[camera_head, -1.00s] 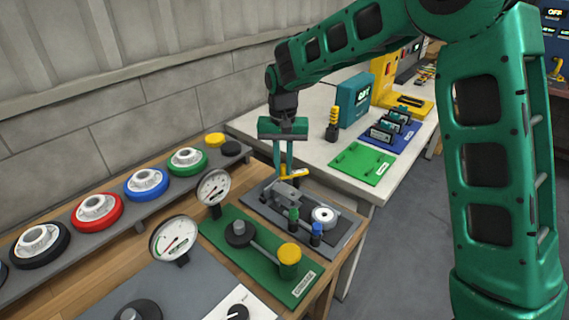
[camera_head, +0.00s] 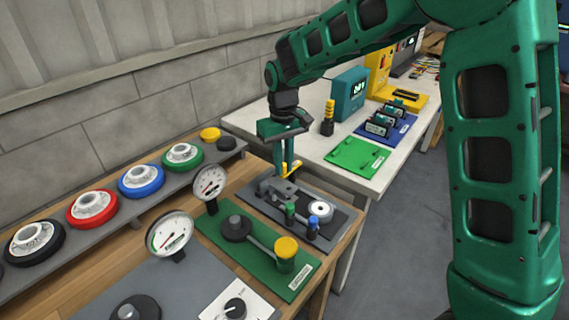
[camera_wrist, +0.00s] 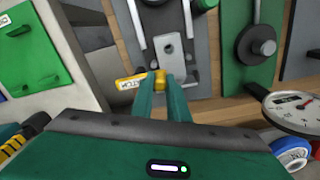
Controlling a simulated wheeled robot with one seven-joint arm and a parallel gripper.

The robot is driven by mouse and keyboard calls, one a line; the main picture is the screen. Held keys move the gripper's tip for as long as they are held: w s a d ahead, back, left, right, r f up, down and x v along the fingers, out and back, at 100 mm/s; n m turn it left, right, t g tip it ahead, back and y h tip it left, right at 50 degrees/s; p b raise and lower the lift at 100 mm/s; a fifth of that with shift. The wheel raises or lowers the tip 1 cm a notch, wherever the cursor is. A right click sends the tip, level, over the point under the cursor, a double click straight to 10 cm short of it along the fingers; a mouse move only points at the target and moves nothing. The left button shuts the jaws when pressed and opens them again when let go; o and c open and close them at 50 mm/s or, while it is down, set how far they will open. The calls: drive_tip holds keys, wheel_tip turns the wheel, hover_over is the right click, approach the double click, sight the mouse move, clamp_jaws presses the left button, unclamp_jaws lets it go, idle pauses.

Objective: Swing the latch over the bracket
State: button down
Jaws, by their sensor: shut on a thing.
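My gripper (camera_head: 285,170) points down at the far left end of the dark grey latch board (camera_head: 262,208). In the wrist view, my gripper (camera_wrist: 160,84) is shut on the small yellow grip of the latch (camera_wrist: 158,80). A grey metal block with a hole (camera_wrist: 169,48) lies just beyond the fingertips, with thin metal bars on both sides. It also shows in the head view (camera_head: 281,189), beside the fingers. I cannot tell which part is the bracket or whether the latch lies over it. My fingers hide part of the latch.
A yellow LATCH label (camera_wrist: 133,84) is beside the fingers. A white round part (camera_head: 320,210) and green and blue knobs stand on the board. A green lever plate (camera_head: 215,232) and dial gauges (camera_head: 169,232) are nearer. A white table (camera_head: 255,128) stands behind.

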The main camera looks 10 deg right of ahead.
drive_tip(key=shift+d, duration=0.1)
drive_tip(key=c, duration=1.7)
unclamp_jaws()
wheel_tip(320, 180, up, 11)
drive_tip(key=shift+f, duration=0.1)
